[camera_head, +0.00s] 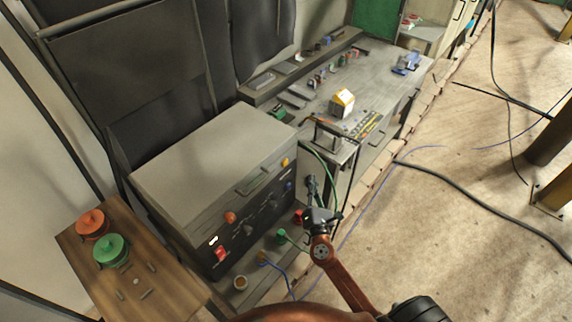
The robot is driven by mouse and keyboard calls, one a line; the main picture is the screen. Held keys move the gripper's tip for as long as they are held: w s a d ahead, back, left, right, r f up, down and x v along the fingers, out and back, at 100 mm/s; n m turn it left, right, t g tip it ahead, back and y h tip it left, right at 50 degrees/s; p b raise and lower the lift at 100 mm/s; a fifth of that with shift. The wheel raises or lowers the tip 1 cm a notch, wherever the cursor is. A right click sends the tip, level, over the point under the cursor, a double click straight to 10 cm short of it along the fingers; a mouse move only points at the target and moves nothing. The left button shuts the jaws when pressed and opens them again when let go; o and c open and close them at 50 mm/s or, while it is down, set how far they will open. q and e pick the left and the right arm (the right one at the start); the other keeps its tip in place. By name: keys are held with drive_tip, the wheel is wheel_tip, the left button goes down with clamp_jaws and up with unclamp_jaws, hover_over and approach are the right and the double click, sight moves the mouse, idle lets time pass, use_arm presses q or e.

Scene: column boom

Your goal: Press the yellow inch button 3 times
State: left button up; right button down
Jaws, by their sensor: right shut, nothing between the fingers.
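The grey machine box (210,150) stands left of centre, its dark front panel facing lower right. A small yellow button (285,162) sits at the panel's upper right corner. My right gripper (311,182) is shut and empty. It is in front of the panel's right end, a little to the right of and below the yellow button in the picture. A gap shows between its fingertips and the button. I cannot judge the depth between them. My left gripper is not in view.
The panel also carries an orange knob (230,217), a red switch (220,254) and a blue button (289,185). A cluttered workbench (375,75) stands behind. Cables cross the floor at right.

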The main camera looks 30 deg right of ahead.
sight(285, 163)
drive_tip(key=shift+s+d+m, duration=0.1)
drive_tip(key=shift+m, duration=0.3)
drive_tip(key=w+a, duration=0.3)
drive_tip(key=w, duration=0.5)
drive_tip(key=shift+a, duration=0.2)
drive_tip(key=shift+w, duration=0.15)
idle(1.4)
drive_tip(key=shift+w+a+f, duration=0.1)
drive_tip(key=shift+w+a, duration=0.1)
drive_tip(key=shift+w, duration=0.15)
drive_tip(key=shift+w+a+b, duration=0.2)
drive_tip(key=shift+w+b, duration=0.1)
drive_tip(key=shift+w, duration=0.15)
idle(0.8)
drive_tip(key=shift+s, duration=0.1)
drive_tip(key=shift+s+d, duration=0.35)
drive_tip(key=shift+s, duration=0.4)
